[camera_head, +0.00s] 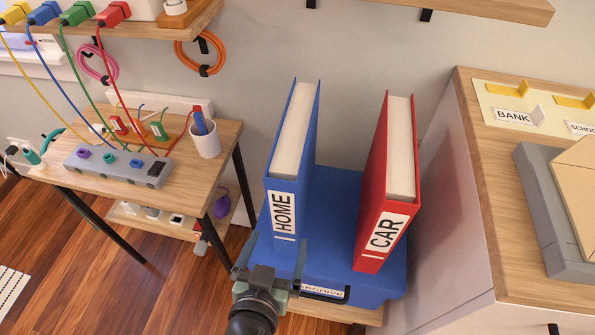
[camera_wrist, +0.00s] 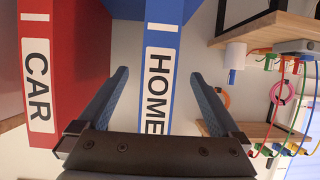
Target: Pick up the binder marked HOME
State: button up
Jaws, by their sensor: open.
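The blue binder marked HOME (camera_head: 280,215) stands upright on a blue box marked ARCHIVE (camera_head: 335,205), its labelled spine facing me. A red binder marked CAR (camera_head: 383,225) stands to its right with a gap between them. My gripper (camera_head: 272,252) is open in front of the lower part of the HOME spine. In the wrist view, the HOME binder (camera_wrist: 160,95) shows between the two fingers of my gripper (camera_wrist: 160,74), and the CAR binder (camera_wrist: 42,80) is at the left. I cannot tell whether the fingertips reach past the spine. The bottom of the HOME binder is partly hidden by my gripper.
A wooden desk (camera_head: 205,173) with a power strip (camera_head: 118,168), cables and a white cup (camera_head: 205,143) stands at the left. A wooden-topped cabinet (camera_head: 480,170) with a grey tray is close at the right. A shelf edge (camera_head: 480,8) hangs above.

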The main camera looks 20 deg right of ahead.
aim_at(283, 226)
jog(key=x, duration=0.6)
jog(key=shift+w+d+r, duration=0.1)
jog(key=shift+w+d, duration=0.05)
jog(key=shift+w, duration=0.05)
jog(key=shift+p+x, duration=0.55)
jog(key=shift+x, duration=2.25)
jog(key=shift+s, duration=0.1)
grip_shut()
jog(key=shift+r, duration=0.1)
